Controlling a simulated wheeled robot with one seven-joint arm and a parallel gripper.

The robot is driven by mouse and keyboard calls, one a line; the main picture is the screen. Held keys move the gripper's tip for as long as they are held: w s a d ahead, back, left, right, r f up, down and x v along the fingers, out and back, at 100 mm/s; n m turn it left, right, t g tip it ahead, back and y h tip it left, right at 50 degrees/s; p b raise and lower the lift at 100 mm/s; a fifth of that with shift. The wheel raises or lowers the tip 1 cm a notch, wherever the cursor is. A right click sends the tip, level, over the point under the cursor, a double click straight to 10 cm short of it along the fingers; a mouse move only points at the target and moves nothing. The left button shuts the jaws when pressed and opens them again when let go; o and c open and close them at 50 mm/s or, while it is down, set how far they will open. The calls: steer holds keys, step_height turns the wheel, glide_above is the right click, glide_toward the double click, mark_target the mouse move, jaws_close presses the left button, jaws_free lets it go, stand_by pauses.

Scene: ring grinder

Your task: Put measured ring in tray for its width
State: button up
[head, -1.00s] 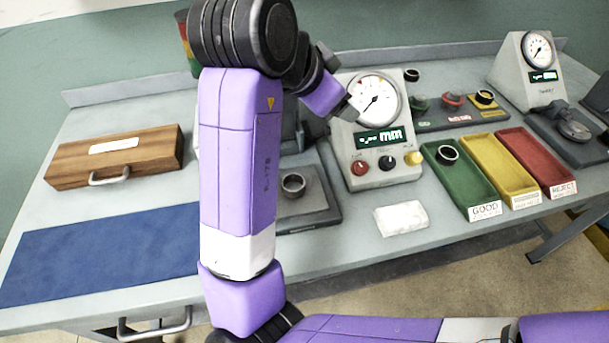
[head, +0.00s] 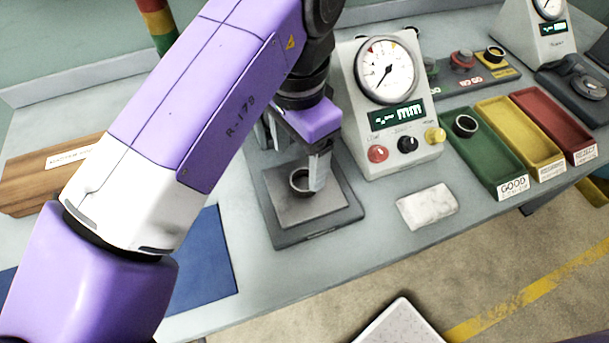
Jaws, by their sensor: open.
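A dark metal ring (head: 299,182) lies on the grey plate of the measuring stand (head: 325,222). My gripper (head: 318,172) is open and points down at the ring, with a fingertip in front of the ring's right side; I cannot tell whether it touches. The gauge (head: 386,70) beside it has a dial and a green display too small to read surely. The green GOOD tray (head: 490,165) holds another dark ring (head: 465,126) near its back. The yellow tray (head: 522,136) and the red REJECT tray (head: 556,126) look empty.
A white cloth (head: 427,206) lies in front of the gauge. A wooden case (head: 40,172) and a blue mat (head: 212,262) are at left, partly behind my arm. A rack of sample rings (head: 470,70) and a second gauge (head: 540,50) stand at the back right.

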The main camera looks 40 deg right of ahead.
mark_target(303, 186)
steer(key=f, duration=0.6)
steer(key=shift+s+d, duration=0.1)
steer(key=shift+d, duration=0.2)
jaws_close()
steer(key=shift+r, duration=0.1)
step_height(303, 186, up, 20)
steer(key=p, duration=1.7)
steer(key=shift+p, duration=0.3)
